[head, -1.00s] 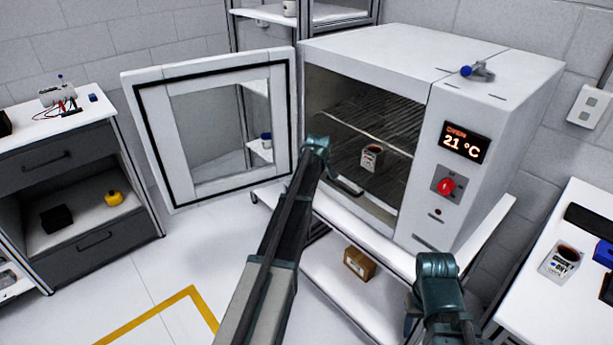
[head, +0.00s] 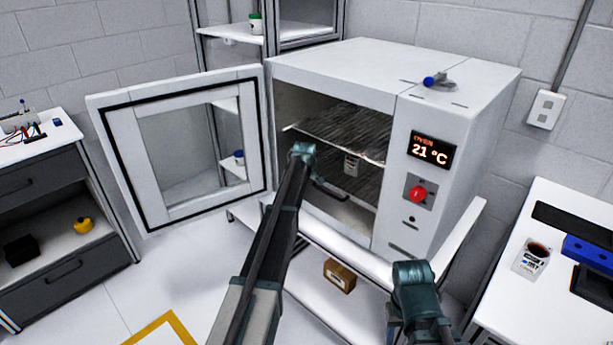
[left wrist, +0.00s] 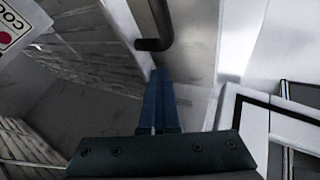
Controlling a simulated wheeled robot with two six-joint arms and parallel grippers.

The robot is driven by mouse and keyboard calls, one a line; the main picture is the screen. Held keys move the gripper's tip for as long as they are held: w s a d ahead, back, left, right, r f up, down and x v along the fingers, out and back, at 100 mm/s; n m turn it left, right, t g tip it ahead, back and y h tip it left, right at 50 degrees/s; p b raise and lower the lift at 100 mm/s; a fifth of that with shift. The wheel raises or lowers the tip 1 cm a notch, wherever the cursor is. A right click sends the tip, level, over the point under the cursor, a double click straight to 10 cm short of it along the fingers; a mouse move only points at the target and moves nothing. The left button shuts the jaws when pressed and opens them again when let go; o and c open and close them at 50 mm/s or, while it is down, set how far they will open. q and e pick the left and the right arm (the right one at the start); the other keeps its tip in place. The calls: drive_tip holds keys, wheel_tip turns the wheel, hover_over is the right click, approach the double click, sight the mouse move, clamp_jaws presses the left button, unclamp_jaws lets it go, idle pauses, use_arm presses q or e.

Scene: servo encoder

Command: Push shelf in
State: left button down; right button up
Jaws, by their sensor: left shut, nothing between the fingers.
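The white oven (head: 330,64) stands open, its door (head: 118,160) swung out to the left. Inside is a wire shelf (head: 345,128), its front edge across the opening. My left gripper (left wrist: 160,100) is shut and empty. In the head view my left wrist is at the opening and hides the fingers. A dark bar handle (left wrist: 155,43) is just ahead of the fingertips; contact is unclear. Only part of my right arm shows, no fingers.
The oven sits on a white cart with a small brown box (head: 339,275) below. A drawer cabinet (head: 60,250) stands left. A blue-tipped object (head: 438,81) lies on the oven.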

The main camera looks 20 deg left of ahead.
use_arm(q)
drive_tip(key=shift+w+d, duration=0.1)
drive_tip(key=shift+w, duration=0.1)
drive_tip(key=s, duration=0.1)
drive_tip(key=s+a, duration=0.1)
drive_tip(key=s, duration=0.2)
drive_tip(key=shift+s+a, duration=0.15)
drive_tip(key=shift+a, duration=0.1)
drive_tip(key=p+v, duration=0.8)
drive_tip(key=v, duration=0.2)
drive_tip(key=s+d+f+m+g+h, duration=0.15)
drive_tip(key=s+d+m, duration=0.25)
drive_tip(key=s+d, duration=0.45)
drive_tip(key=s+d+f+m+g, duration=0.2)
drive_tip(key=s+d+m, duration=0.1)
drive_tip(key=s+d, duration=0.55)
drive_tip(key=s+d+m+g, duration=0.2)
drive_tip(key=s+d+m, duration=0.2)
drive_tip(key=s, duration=0.7)
drive_tip(key=s+d+m+g, duration=0.2)
drive_tip(key=s+d+m, duration=0.3)
drive_tip(key=s, duration=0.6)
drive_tip(key=d+y, duration=0.1)
drive_tip(key=d, duration=0.1)
drive_tip(key=shift+d+f, duration=0.35)
drive_tip(key=shift+d, duration=0.05)
